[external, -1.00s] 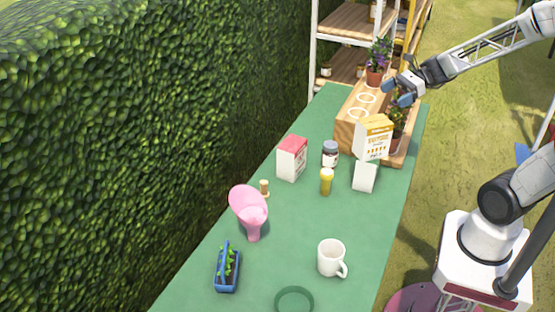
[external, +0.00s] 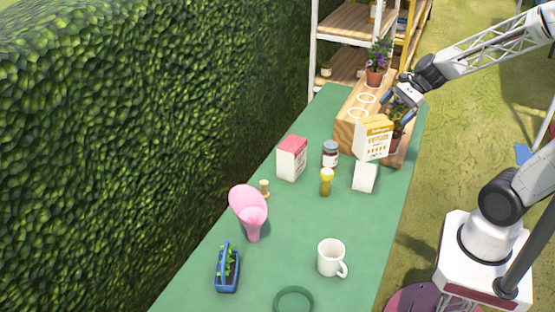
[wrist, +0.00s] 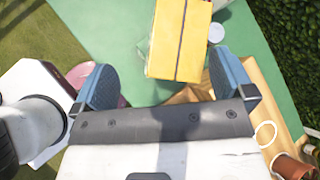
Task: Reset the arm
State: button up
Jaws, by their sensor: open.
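My gripper (external: 397,102) is at the far right end of the green table, above the wooden stand (external: 347,128). In the wrist view my gripper (wrist: 163,88) has its two blue fingers wide apart with nothing between them. A potted plant (external: 396,135) stands on the lower step of the stand, just below the gripper and partly hidden by it and a box. Another pot with purple flowers (external: 376,75) stands on the top of the stand, to the left of the gripper. I cannot tell whether a finger touches the lower plant.
A yellow and white box (external: 373,138) stands in front of the stand; its yellow top (wrist: 180,40) shows ahead of the fingers. A hedge borders the left.

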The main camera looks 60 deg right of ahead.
jog(key=s+a+r+n+g+h, duration=0.2)
jog(key=s+a+n, duration=0.3)
jog(key=n, duration=0.6)
jog(key=s+a+r+n+g+h, duration=0.2)
jog(key=s+a+r+n+h, duration=0.2)
jog(key=s+n, duration=0.4)
jog(key=a+n, duration=0.1)
jog(key=n, duration=0.2)
jog(key=shift+s+r+h, duration=0.25)
jog(key=shift+s+h, duration=0.1)
jog(key=shift+h, duration=0.05)
